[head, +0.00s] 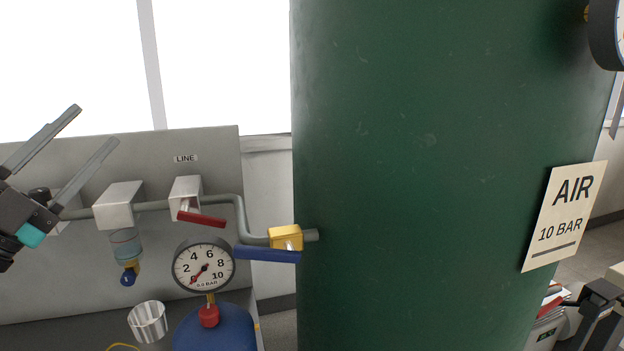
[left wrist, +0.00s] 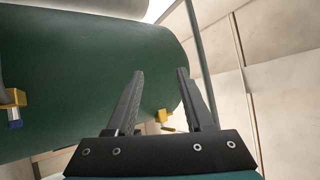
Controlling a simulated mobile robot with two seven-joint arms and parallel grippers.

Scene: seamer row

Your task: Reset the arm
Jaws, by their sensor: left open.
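My left gripper (head: 97,125) is at the left edge of the head view, in front of the grey panel. Its two fingers are apart and point up and right, with nothing between them. In the left wrist view the gripper (left wrist: 160,72) also shows empty, with the big green tank (left wrist: 85,75) behind its fingers. A yellow valve (left wrist: 163,115) shows low between the fingers.
The green tank (head: 430,130) fills the middle. A pipe carries a red lever (head: 200,219) and a yellow valve (head: 287,237) with a blue lever (head: 267,254). A gauge (head: 203,265) tops a blue vessel (head: 215,330), beside a clear cup (head: 148,322). An AIR sign (head: 565,215) is on the tank.

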